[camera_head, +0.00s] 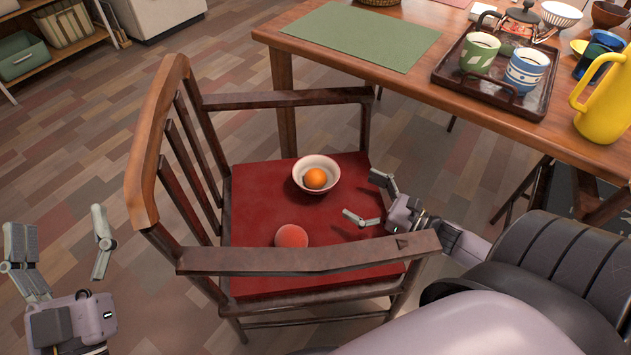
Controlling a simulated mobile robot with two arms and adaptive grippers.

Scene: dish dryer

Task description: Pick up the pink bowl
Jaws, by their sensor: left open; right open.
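The pink bowl (301,184), pale inside with a pinkish outer wall, stands upright on the red seat (258,205) of a wooden chair. An orange fruit (315,178) lies in it. My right gripper (360,195) is open and empty just right of the bowl, its fingers pointing toward the bowl and apart from it. My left gripper (59,225) is open and empty at the far left, over the floor and outside the chair.
A round pinkish-red object (291,236) lies on the seat behind the chair's near armrest (300,259), partly hidden. A table (420,93) at upper right bears a green mat (362,36), a tray (456,76) with cups and a yellow pitcher (604,103). Floor at left is clear.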

